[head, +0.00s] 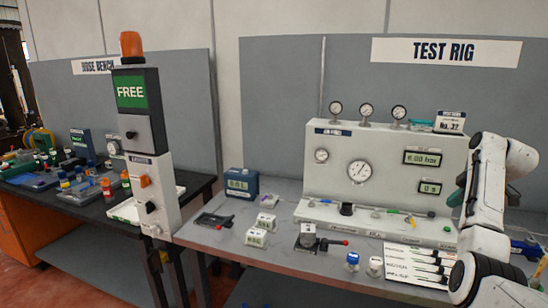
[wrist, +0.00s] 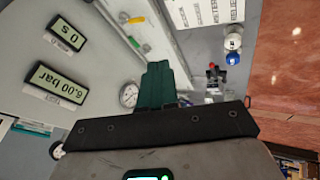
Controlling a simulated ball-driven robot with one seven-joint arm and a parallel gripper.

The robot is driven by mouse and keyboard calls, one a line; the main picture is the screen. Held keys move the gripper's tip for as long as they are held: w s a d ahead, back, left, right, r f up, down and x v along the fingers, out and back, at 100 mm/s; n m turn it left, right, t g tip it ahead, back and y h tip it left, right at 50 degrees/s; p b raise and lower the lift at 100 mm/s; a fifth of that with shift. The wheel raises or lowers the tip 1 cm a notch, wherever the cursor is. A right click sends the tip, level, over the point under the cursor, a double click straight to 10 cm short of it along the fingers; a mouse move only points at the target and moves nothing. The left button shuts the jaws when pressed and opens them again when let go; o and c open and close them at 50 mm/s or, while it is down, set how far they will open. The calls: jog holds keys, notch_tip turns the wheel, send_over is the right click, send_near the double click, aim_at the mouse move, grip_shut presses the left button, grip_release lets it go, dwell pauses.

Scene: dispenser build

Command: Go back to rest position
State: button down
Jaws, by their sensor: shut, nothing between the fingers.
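My gripper (wrist: 158,75) shows in the wrist view as two dark green fingers pressed together, shut with nothing between them. It is in front of the test rig panel (wrist: 85,110), whose displays look turned sideways in that view. In the head view my white arm stands at the right edge, and a dark green part of my gripper (head: 457,190) shows beside the right end of the test rig (head: 320,170). Most of the gripper is hidden there by the arm.
The grey bench (head: 275,258) holds a blue box (head: 241,183), white blocks (head: 257,237), a black device with a red lever (head: 308,240), small capped bottles (head: 352,261) and a labelled tray (head: 412,264). A column reading FREE (head: 140,105) stands left, before a cluttered dark bench (head: 95,208).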

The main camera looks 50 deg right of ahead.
jog(key=w+a+f+m+g+y+b, duration=0.1)
jog(key=w+a+f+b, duration=0.1)
jog(key=w+a+f, duration=0.55)
jog(key=w+a+f+y+b, duration=0.1)
jog(key=w+a+f, duration=0.1)
jog(key=a+f, duration=1)
jog(key=w+a+f+m+g+y+b, duration=0.15)
jog(key=w+a+f, duration=0.35)
jog(key=a+f, duration=0.5)
jog(key=s+a+f+b, duration=0.1)
jog(key=s+a+f, duration=0.2)
jog(key=a, duration=0.7)
jog(key=s+a+f+g+b, duration=0.1)
jog(key=s+a+f+b, duration=0.1)
jog(key=s+a, duration=0.5)
jog(key=s+a+f+g+b, duration=0.1)
jog(key=s+a+f, duration=0.3)
jog(key=a, duration=0.9)
jog(key=shift+s+f+b, duration=0.3)
jog(key=shift+s+b, duration=0.35)
jog(key=shift+s, duration=0.4)
jog(key=shift+a+m, duration=0.1)
jog(key=shift+m, duration=0.15)
